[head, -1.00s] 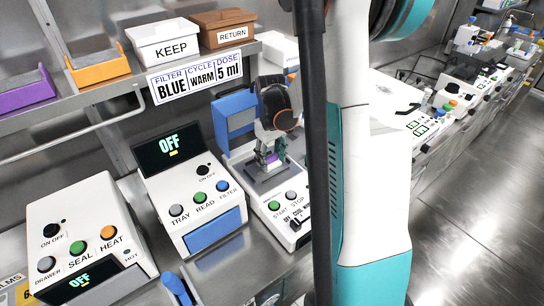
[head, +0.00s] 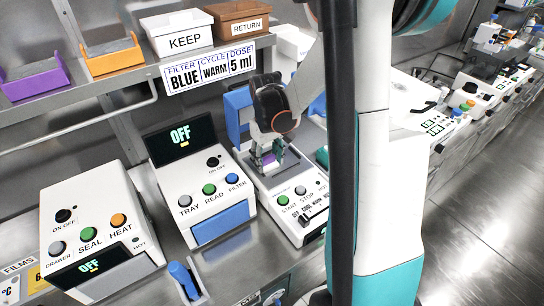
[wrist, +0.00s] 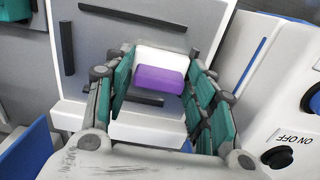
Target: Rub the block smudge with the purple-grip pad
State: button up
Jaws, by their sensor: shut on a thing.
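The pad with a purple grip (wrist: 160,80) is between the fingers of my gripper (wrist: 155,72) in the wrist view, with white parts above and below the purple. My gripper is shut on it. In the head view my gripper (head: 270,156) is low over the grey block (head: 290,174) of the machine with START and STOP buttons; a bit of purple shows between the fingers. I cannot tell whether the pad touches the block. The block surface also shows in the wrist view (wrist: 100,60), with dark bars on it. No smudge can be made out; the pad and fingers hide part of the block.
The machine's blue lid (head: 238,112) stands open behind the block. A reader with an OFF screen (head: 180,136) stands to its left, and a sealer (head: 92,225) farther left. A shelf above holds KEEP (head: 183,40) and RETURN (head: 240,24) boxes and purple and orange trays.

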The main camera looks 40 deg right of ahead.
jog(key=shift+a, duration=0.55)
jog(key=shift+c, duration=0.8)
jog(key=shift+d, duration=0.2)
jog(key=shift+c, duration=0.9)
jog(key=shift+d+r, duration=0.15)
jog(key=shift+d, duration=1.2)
jog(key=shift+s+d+b, duration=0.2)
jog(key=shift+d+b, duration=0.1)
jog(key=shift+d, duration=1.55)
jog(key=shift+a+f, duration=0.2)
jog(key=shift+a, duration=1.7)
